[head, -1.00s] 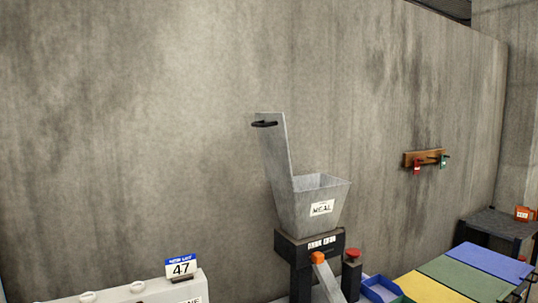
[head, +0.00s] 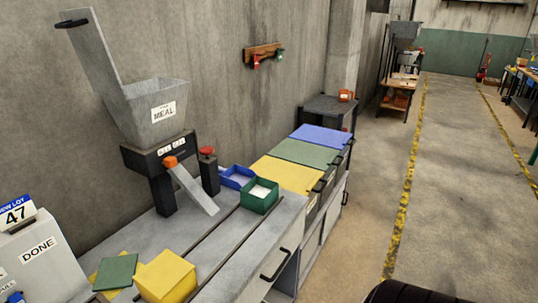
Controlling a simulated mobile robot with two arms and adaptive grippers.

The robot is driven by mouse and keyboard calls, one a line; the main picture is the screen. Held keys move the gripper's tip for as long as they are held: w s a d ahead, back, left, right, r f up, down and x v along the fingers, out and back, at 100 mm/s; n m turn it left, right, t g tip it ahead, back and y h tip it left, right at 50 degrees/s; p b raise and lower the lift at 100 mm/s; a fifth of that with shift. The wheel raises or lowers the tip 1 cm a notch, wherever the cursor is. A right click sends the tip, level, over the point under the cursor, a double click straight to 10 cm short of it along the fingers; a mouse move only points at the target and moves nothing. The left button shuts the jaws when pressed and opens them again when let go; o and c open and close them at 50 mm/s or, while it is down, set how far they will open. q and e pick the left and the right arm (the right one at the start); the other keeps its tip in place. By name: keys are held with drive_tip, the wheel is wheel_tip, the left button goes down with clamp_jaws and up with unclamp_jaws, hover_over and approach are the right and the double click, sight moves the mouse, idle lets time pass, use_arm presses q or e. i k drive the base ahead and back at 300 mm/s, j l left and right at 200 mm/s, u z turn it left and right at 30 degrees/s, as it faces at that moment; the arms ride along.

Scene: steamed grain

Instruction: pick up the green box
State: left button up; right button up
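The green box (head: 261,194) stands open-topped on the grey counter in the head view, with pale material inside. It is right of the chute under the MEAL hopper and beside a blue open box (head: 237,177). A flat dark green piece (head: 115,271) lies at the lower left, next to a yellow box (head: 166,278). Neither of my grippers is in view.
The grey hopper (head: 140,118) marked MEAL stands on a black dispenser with an orange-tipped chute (head: 192,187) and a red-topped post (head: 208,172). A DONE bin (head: 35,262) is at lower left. Yellow, green and blue lids (head: 305,152) lie beyond. Open floor is right.

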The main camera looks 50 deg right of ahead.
sight(260, 194)
drive_tip(key=z, duration=1.55)
